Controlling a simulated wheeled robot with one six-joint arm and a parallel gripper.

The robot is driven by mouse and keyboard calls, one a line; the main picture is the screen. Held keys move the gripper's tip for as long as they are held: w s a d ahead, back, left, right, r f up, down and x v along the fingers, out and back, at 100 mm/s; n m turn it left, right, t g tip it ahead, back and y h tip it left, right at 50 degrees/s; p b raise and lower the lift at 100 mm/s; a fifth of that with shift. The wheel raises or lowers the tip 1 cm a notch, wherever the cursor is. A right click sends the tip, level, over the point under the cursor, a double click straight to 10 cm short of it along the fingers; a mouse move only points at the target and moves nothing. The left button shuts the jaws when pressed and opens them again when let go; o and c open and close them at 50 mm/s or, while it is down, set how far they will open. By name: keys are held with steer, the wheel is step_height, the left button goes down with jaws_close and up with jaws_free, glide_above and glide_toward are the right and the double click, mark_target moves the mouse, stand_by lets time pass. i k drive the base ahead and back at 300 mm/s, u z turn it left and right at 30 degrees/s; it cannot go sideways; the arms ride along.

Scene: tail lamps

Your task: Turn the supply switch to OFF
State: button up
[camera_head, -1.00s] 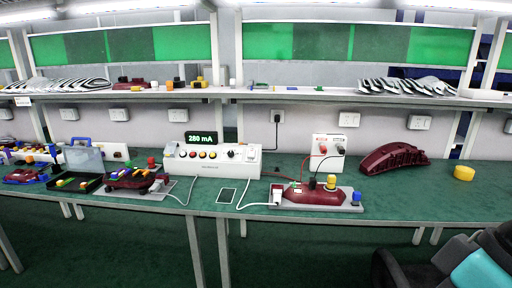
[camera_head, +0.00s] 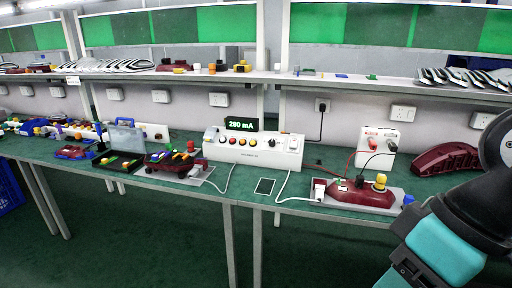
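The labels and the switch position are too small to read. My arm, black and teal, reaches in at the lower right, well away from the box. My gripper itself is not in view.
A dark red lamp (camera_head: 358,193) wired on a grey plate lies right of the box. A phone-like dark panel (camera_head: 264,186) and white cables lie in front. A dark red housing (camera_head: 444,159) is at right. Another lamp assembly (camera_head: 174,161) is at left. A shelf (camera_head: 340,82) runs above.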

mark_target(293, 144)
steer(key=u, duration=0.7)
steer(key=i, duration=2.05)
steer(key=z, duration=0.6)
